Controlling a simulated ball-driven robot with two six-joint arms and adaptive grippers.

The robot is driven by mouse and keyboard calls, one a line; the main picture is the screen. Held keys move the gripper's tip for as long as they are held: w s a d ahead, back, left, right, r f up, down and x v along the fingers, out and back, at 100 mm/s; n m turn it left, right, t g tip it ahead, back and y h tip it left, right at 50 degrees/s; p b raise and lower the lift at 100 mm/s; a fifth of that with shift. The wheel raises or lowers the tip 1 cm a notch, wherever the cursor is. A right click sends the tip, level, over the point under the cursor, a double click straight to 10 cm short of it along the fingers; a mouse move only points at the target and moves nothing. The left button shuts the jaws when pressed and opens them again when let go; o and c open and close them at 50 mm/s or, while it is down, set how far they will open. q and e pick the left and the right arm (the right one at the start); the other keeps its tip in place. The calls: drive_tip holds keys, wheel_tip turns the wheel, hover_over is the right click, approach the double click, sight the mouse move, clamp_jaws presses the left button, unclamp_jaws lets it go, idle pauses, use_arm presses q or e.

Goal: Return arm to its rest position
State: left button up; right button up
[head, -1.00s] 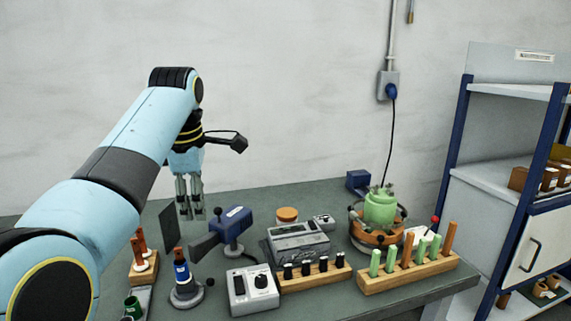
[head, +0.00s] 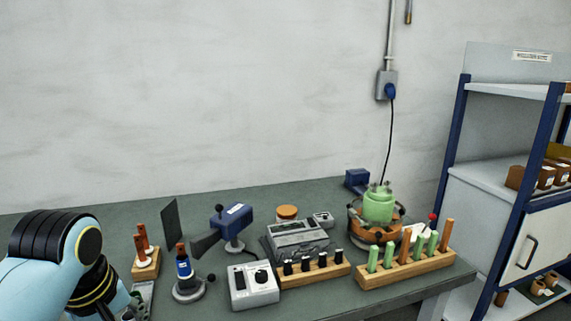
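My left arm (head: 60,255) shows in the lower left corner of the head view, with its black joint cap and yellow-ringed wrist low beside the bench. Its gripper is out of the frame below the bottom edge, so I cannot see its fingers. My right arm and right gripper are not in the head view. The arm's wrist is at the left of the bench (head: 90,200), close to a wooden block with red-brown sticks (head: 146,262).
A blue bottle on a round stand (head: 185,275), a blue device with a grey horn (head: 232,222), a grey control box (head: 253,287), a scale (head: 298,238), wooden racks (head: 405,269) and a green vessel (head: 379,205) crowd the bench. A shelf (head: 505,180) stands right. The bench's back left is clear.

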use_arm(q)
drive_tip(key=s+a+r+m, duration=0.1)
drive_tip(key=s+m, duration=0.4)
drive_tip(key=s, duration=0.5)
drive_tip(key=s+a+r+m, duration=0.15)
drive_tip(key=s+m, duration=0.35)
drive_tip(key=s, duration=0.5)
drive_tip(key=s+a+f+b, duration=0.15)
drive_tip(key=f+b, duration=0.35)
drive_tip(key=f, duration=1.4)
drive_tip(key=s+a+f+b, duration=0.15)
drive_tip(key=f+b, duration=0.35)
drive_tip(key=f, duration=1.5)
drive_tip(key=s+f+g+b, duration=0.2)
drive_tip(key=s+f+b, duration=0.4)
drive_tip(key=s+f, duration=1.1)
wheel_tip(320, 180, down, 3)
drive_tip(key=shift+s+r+b, duration=0.1)
drive_tip(key=shift+s+b, duration=0.15)
drive_tip(key=shift+b, duration=0.05)
